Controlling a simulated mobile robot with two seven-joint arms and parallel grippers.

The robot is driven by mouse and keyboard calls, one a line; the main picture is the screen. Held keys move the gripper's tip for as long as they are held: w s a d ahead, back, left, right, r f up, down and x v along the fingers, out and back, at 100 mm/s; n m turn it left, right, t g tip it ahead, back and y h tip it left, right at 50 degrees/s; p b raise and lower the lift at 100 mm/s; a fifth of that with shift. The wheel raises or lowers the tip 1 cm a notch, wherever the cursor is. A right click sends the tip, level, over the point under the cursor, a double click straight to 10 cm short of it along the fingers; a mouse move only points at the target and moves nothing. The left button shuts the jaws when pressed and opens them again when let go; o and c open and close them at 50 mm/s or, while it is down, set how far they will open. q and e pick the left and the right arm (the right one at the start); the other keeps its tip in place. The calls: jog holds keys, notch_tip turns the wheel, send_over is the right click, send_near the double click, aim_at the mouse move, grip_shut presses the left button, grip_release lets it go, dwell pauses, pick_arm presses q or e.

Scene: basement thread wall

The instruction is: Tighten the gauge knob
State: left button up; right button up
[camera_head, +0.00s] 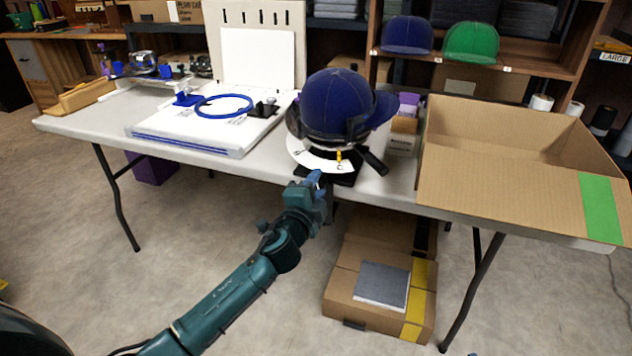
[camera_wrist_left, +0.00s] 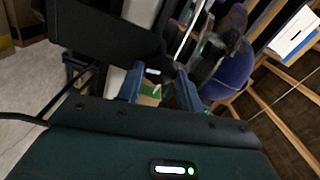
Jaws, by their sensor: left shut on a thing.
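The blue cap (camera_head: 338,102) sits on a cap holder at the table's front edge. Below it is a white curved gauge (camera_head: 312,158) with a small yellow pointer (camera_head: 339,157). A black lever (camera_head: 372,162) sticks out to its right. My left gripper (camera_head: 316,181) is at the table edge just below the gauge, shut on what appears to be the gauge knob, which its fingers hide. In the left wrist view the two blue fingers of my left gripper (camera_wrist_left: 160,92) stand a little apart, and the cap (camera_wrist_left: 228,75) shows beyond them. My right gripper is not in view.
An open cardboard box (camera_head: 500,180) stands on the table to the right. A white board with a blue hoop (camera_head: 222,105) lies to the left. A closed carton (camera_head: 345,290) is on the floor under the table. Floor in front is mostly free.

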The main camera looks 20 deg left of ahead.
pick_arm(q)
jog(key=shift+m, duration=0.8)
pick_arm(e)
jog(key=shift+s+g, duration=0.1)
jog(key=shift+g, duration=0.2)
pick_arm(q)
jog(key=shift+p, duration=0.3)
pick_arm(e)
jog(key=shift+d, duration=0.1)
pick_arm(q)
jog(key=o, duration=1)
jog(key=s+p, duration=0.1)
jog(key=s, duration=1.2)
jog(key=shift+s+a, duration=0.1)
jog(key=shift+a, duration=0.1)
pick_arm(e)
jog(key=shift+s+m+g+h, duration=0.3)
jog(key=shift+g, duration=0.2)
